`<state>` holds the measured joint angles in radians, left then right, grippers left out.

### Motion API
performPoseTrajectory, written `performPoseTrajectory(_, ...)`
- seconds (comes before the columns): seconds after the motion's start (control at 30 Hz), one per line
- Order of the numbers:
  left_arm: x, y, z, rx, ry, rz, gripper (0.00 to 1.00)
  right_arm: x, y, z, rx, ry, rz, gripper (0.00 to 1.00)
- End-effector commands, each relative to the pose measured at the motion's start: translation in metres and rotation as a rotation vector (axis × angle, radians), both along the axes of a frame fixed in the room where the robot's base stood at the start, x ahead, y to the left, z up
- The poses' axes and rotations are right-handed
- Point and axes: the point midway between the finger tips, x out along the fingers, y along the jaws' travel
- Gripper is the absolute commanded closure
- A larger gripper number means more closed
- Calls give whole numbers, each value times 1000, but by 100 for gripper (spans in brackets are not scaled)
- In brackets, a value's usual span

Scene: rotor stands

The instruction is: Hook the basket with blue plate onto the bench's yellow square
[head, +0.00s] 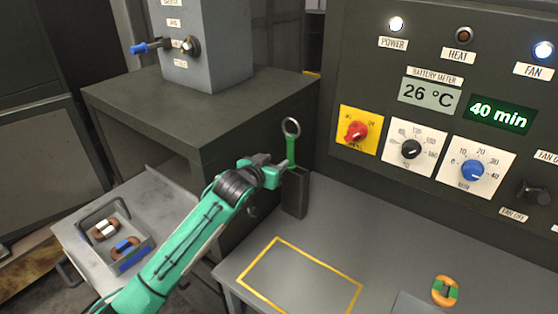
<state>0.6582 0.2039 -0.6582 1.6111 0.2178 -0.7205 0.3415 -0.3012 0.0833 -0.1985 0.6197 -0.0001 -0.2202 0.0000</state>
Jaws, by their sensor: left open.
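The grey basket (90,246) sits on a low metal shelf at the left. It has a dark handle, a blue plate (133,258) on its front side, and two brown ring-shaped parts inside, one with white (104,230) and one with blue (124,247). The yellow square (272,305) is an outline on the grey bench, with nothing inside it. My left gripper (285,167) is open at the green handle of a ring-topped tool (291,130), which stands upright in a dark holder (294,195). I cannot tell whether the fingers touch the handle. My right gripper is not in view.
A control panel (455,130) with knobs and displays rises behind the bench (350,225). An orange and green ring part (446,291) lies at the bench's right. A dark cabinet (150,110) with a grey box (207,45) on top stands between shelf and panel.

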Motion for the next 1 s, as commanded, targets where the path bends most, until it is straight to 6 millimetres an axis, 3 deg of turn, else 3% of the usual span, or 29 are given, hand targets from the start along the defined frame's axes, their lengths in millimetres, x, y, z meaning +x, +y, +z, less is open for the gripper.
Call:
performPoseTrajectory(0.37,42,-23,-18,0,-1,0,57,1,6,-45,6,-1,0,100)
performPoseTrajectory(0.7,75,-41,-23,-1,1,-1,57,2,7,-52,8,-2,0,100)
performPoseTrajectory(1.0,82,-43,-25,0,1,0,57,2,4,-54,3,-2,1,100)
